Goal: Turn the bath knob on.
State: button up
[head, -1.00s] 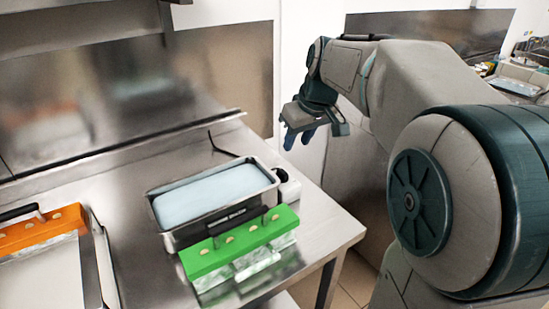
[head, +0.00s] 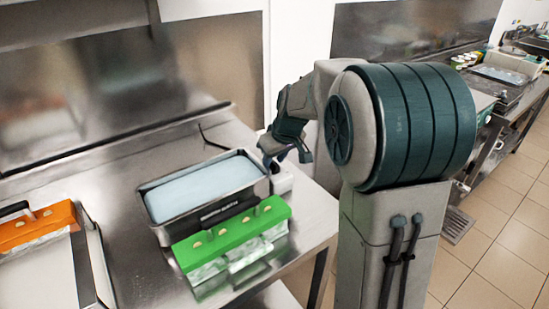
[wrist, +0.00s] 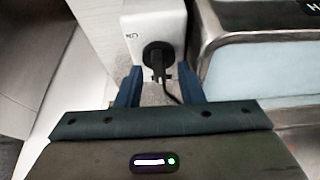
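The bath (head: 232,209) is a steel tub with pale blue liquid, standing on the steel counter. A white control box (head: 283,181) sits at its right end. In the wrist view the white box (wrist: 155,18) carries a round black knob (wrist: 157,55) with a small white mark beside it. My gripper (head: 286,157) is over the box in the head view. In the wrist view my gripper (wrist: 160,82) is open, with one blue finger on each side below the knob. The knob appears just beyond the fingertips; I cannot tell whether they touch it.
A green holder (head: 232,233) with silver packs stands in front of the bath. An orange holder (head: 38,227) is at the left. A dark cord (head: 212,140) lies behind the bath. The counter's right edge is close to the box, and tiled floor (head: 495,225) lies beyond.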

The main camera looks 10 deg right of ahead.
jog(key=shift+f, duration=0.1)
grip_shut()
dwell(0.3)
jog(key=m, duration=0.2)
jog(key=m+h, duration=0.1)
jog(key=shift+a+m+h+p, duration=0.2)
jog(key=shift+m+h+p, duration=0.1)
jog(key=shift+m, duration=0.1)
jog(key=m+h+b, duration=0.1)
jog(key=m, duration=0.3)
jog(key=shift+a+f+h, duration=0.1)
jog(key=shift+h, duration=0.3)
jog(key=m+h+b, duration=0.1)
jog(key=m+b, duration=0.1)
jog(key=m, duration=0.3)
jog(key=shift+w+a+g, duration=0.1)
jog(key=shift+w+g, duration=0.05)
jog(key=shift+g, duration=0.15)
jog(key=m, duration=0.2)
jog(key=m+g+h, duration=0.1)
jog(key=m, duration=0.1)
jog(key=shift+m+g+b, duration=0.3)
jog(key=shift+m, duration=0.1)
